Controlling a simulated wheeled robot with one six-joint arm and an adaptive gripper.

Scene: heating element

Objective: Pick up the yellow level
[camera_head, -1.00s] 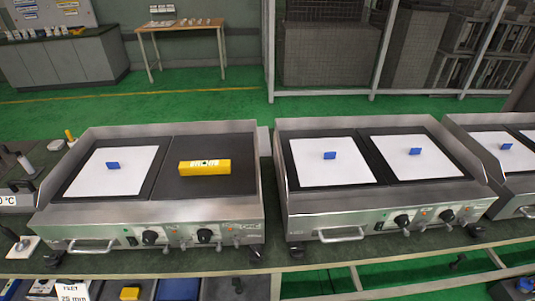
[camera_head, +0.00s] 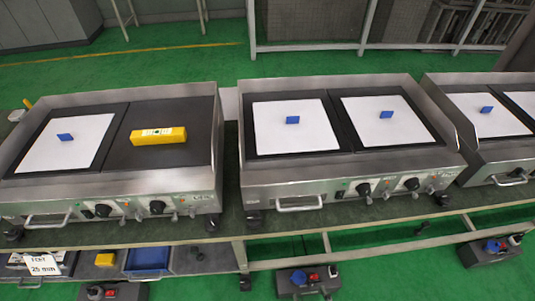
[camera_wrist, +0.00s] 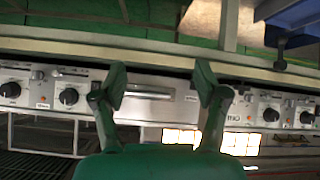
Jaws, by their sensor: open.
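The yellow level (camera_head: 158,135) lies flat on the dark right-hand plate of the left griddle (camera_head: 115,160) in the head view. It is a short yellow bar with a pale marked strip on its side. My gripper (camera_wrist: 160,85) shows in the wrist view with two green fingers spread apart and nothing between them. Behind the fingers is a steel front panel with knobs (camera_wrist: 69,96) and a bar handle (camera_wrist: 148,92). The level is not visible in the wrist view, and my gripper is not visible in the head view.
White sheets with small blue blocks (camera_head: 65,137) lie on the other plates. A second griddle (camera_head: 345,175) stands right of the first, with a narrow gap, and a third (camera_head: 495,140) beyond it. Raised steel walls edge the griddles. A lower shelf holds a blue tray (camera_head: 148,261).

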